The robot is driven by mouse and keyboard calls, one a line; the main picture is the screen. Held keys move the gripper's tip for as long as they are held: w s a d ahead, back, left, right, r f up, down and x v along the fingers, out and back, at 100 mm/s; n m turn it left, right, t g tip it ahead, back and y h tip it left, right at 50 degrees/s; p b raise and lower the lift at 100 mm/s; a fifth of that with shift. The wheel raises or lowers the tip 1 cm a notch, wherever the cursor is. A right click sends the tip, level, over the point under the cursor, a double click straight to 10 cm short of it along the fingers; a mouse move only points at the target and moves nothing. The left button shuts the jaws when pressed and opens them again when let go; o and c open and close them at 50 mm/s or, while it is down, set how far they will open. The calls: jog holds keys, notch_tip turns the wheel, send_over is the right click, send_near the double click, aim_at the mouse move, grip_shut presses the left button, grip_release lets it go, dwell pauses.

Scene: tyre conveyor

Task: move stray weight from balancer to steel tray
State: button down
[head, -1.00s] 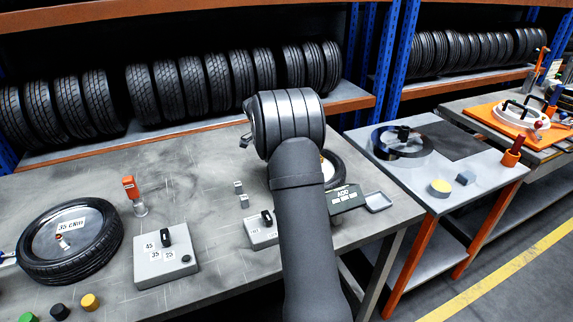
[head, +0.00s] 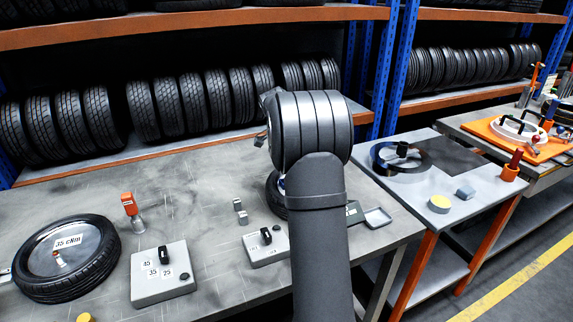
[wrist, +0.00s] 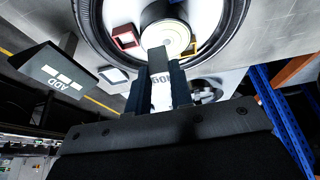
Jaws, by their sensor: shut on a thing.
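In the wrist view my gripper (wrist: 160,88) is shut on a grey weight (wrist: 157,62) with a white label. The weight is in front of the balancer's tyre (wrist: 91,22) and round hub plate (wrist: 165,38); I cannot tell whether it touches them. The balancer display (wrist: 65,72) reading ADD is at the left. The steel tray (wrist: 112,75) lies between display and fingers. In the head view my arm hides the gripper and weight. It also hides most of the balancer tyre (head: 273,193). The steel tray (head: 378,217) is empty there, right of the display (head: 354,211).
Two small grey blocks (head: 240,212) stand on the bench left of my arm. Two grey boxes with black handles (head: 162,272) (head: 267,247) are nearer the front edge. A tyre (head: 66,258) lies flat at left. A second table (head: 450,160) is at right.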

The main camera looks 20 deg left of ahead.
jog(key=shift+d+r, duration=2.85)
jog(key=shift+r, duration=0.85)
jog(key=s+d+f+m, duration=0.1)
jog(key=s+d+f, duration=0.15)
jog(key=d, duration=0.75)
jog(key=s+d+f+m+g, duration=0.15)
jog(key=d+f, duration=0.25)
jog(key=d, duration=0.5)
jog(key=s+d+f+m, duration=0.1)
jog(key=d+f+m, duration=0.15)
jog(key=d, duration=0.75)
jog(key=h, duration=0.1)
send_near(379, 219)
jog(key=shift+w+d+n, duration=0.25)
jog(key=shift+d+n, duration=0.05)
jog(key=shift+d, duration=0.5)
jog(key=shift+f, duration=1.9)
jog(key=shift+f, duration=0.1)
